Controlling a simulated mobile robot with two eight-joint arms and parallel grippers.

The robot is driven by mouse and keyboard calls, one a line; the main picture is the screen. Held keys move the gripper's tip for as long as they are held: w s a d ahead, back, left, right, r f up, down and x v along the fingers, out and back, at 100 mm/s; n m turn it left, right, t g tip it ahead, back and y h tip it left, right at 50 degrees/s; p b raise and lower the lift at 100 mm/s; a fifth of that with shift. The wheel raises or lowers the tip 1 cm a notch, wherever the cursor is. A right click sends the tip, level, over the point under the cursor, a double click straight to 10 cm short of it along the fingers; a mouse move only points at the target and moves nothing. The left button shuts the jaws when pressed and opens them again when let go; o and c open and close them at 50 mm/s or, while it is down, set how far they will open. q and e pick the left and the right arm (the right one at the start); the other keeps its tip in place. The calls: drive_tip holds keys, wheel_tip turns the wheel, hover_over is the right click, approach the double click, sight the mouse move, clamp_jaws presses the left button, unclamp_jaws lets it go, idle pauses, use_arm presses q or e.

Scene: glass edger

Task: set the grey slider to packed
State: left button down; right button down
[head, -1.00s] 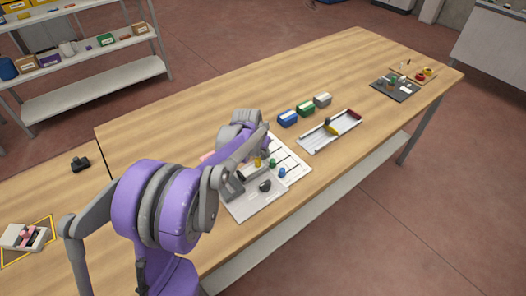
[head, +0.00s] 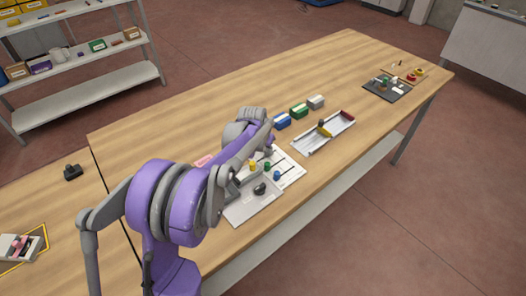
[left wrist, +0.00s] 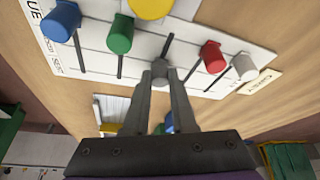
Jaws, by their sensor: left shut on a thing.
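My left gripper (left wrist: 160,90) is shut on the grey slider knob (left wrist: 160,72) in the left wrist view. The knob sits at the lower end of its dark slot, which runs upward from it there. The white slider board (left wrist: 185,50) also carries a blue knob (left wrist: 62,20), a green knob (left wrist: 120,35), a yellow knob (left wrist: 150,6), a red knob (left wrist: 213,57) and a white knob (left wrist: 244,67). In the head view my left arm reaches over the board (head: 290,178) and hides part of it. The packed mark cannot be read. My right gripper is not in view.
A black knob (head: 260,189) stands on the board's near grey part. Blue (head: 282,121), green (head: 299,110) and grey (head: 316,101) boxes stand beyond the board. A divided tray (head: 323,132) lies to the right. The table's front edge is close to the board.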

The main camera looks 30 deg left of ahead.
use_arm(q)
drive_tip(key=c, duration=0.7)
unclamp_jaws()
drive_tip(key=v, duration=1.1)
drive_tip(key=shift+s+f, duration=0.1)
drive_tip(key=shift+s, duration=0.05)
drive_tip(key=s+d+f, duration=0.2)
drive_tip(key=s+d, duration=0.2)
drive_tip(key=s, duration=0.5)
drive_tip(key=s+d+f, duration=0.2)
drive_tip(key=s+d, duration=0.3)
drive_tip(key=s, duration=0.4)
drive_tip(key=s+d+f+t, duration=0.1)
drive_tip(key=s+d, duration=0.3)
drive_tip(key=s, duration=0.5)
drive_tip(key=shift+s+d+f, duration=0.25)
drive_tip(key=shift+s+f, duration=0.15)
drive_tip(key=shift+f, duration=0.15)
